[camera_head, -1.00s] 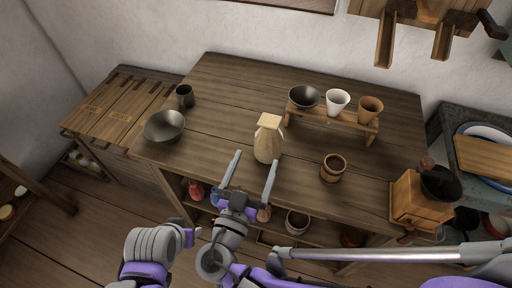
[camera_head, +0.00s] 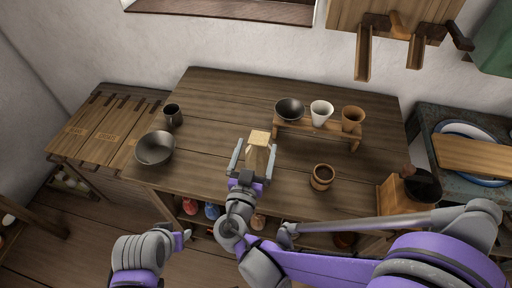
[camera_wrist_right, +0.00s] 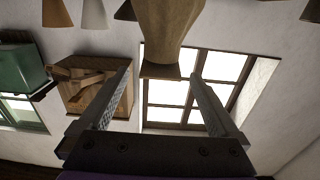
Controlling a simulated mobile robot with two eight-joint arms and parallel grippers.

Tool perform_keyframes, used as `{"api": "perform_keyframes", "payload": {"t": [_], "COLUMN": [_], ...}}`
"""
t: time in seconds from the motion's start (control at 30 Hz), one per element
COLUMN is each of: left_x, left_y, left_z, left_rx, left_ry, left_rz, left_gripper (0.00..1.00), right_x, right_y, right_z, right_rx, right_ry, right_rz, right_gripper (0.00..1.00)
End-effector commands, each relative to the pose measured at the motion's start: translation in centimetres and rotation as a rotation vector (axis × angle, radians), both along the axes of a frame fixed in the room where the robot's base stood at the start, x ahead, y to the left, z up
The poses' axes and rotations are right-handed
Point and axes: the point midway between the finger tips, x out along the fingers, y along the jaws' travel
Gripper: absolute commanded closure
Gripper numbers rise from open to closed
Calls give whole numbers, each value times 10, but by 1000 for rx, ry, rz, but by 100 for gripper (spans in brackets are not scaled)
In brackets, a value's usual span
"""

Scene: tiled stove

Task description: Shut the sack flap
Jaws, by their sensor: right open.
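The tan sack (camera_head: 259,161) stands upright on the wooden table (camera_head: 215,100), near its front middle. In the right wrist view, which is upside down, the sack (camera_wrist_right: 170,28) hangs from the top edge with the flap end (camera_wrist_right: 161,71) between the fingertips. My right gripper (camera_head: 254,154) is open, with one finger on each side of the sack; contact is not clear.
A dark bowl (camera_head: 155,148) and dark mug (camera_head: 173,115) stand at the table's left. A small rack (camera_head: 318,131) with a bowl and two cups stands at the back right. A wooden mug (camera_head: 322,177) is right of the sack, and a wooden grinder (camera_head: 394,193) at the right edge.

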Motion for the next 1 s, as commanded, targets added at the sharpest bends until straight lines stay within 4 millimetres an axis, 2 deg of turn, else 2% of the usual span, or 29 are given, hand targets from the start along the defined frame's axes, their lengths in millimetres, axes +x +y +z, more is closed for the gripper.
{"api": "perform_keyframes", "payload": {"t": [0.33, 0.8, 0.9, 1.0], "left_x": [0, 0, 0, -2], "left_y": [0, 0, 0, 0], "left_z": [0, 0, -1, -11], "left_rx": [0, 0, 0, 0], "left_ry": [0, 0, 0, 4], "left_rz": [0, 0, 0, 0], "left_gripper": [50, 50, 50, 50], "right_x": [5, 4, 4, 4], "right_y": [-1, -1, -1, -1], "right_z": [0, 0, -1, -6], "right_rx": [0, -1, -2, -12], "right_ry": [0, 0, -3, -30], "right_rz": [2, 1, 1, 0], "right_gripper": [3, 87, 89, 90]}}
